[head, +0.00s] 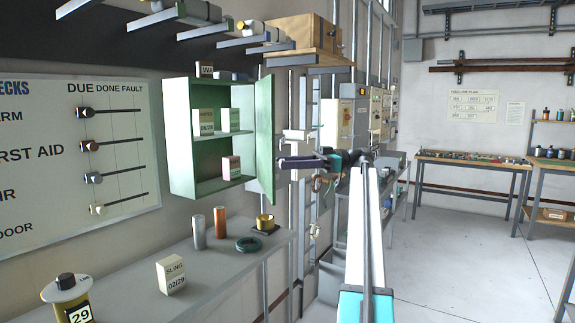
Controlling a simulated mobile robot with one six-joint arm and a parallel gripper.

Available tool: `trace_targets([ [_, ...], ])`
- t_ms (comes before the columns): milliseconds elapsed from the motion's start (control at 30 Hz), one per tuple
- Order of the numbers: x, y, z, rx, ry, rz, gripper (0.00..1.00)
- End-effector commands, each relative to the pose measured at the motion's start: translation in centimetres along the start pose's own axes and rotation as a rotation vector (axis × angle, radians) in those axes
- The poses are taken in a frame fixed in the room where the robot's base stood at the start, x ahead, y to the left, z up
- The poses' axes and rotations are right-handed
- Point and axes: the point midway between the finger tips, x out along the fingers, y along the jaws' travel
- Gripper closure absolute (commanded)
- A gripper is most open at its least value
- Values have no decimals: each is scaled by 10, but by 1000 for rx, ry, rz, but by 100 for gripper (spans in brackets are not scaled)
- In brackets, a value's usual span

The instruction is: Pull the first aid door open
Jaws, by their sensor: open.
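The green first aid cabinet (181,150) hangs on the wall at the left middle in the head view. Its green door (264,135) stands open, swung out on the right side. Two shelves inside hold small labelled boxes (230,168). My gripper (284,162) is just right of the door, at about mid-height, pointing left. It is open. I cannot tell whether its fingers touch the door, and no handle shows clearly.
A grey bench (225,262) below the cabinet holds a SLING box (171,276), two cylinders, a green ring and a yellow roll. A checks board (75,155) is on the left wall. Shelf brackets project above. The floor (460,250) at right is clear.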

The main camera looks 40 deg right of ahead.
Motion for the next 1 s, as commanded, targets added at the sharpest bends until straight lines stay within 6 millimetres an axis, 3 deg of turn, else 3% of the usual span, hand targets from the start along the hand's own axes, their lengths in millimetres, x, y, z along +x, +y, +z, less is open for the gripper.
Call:
trace_targets([
  [233, 0, 0, -8, -1, 0, 0, 58],
  [600, -1, -4, -39, 0, 0, 0, 58],
  [1000, 6, -54, -38, -1, -1, 1, 58],
])
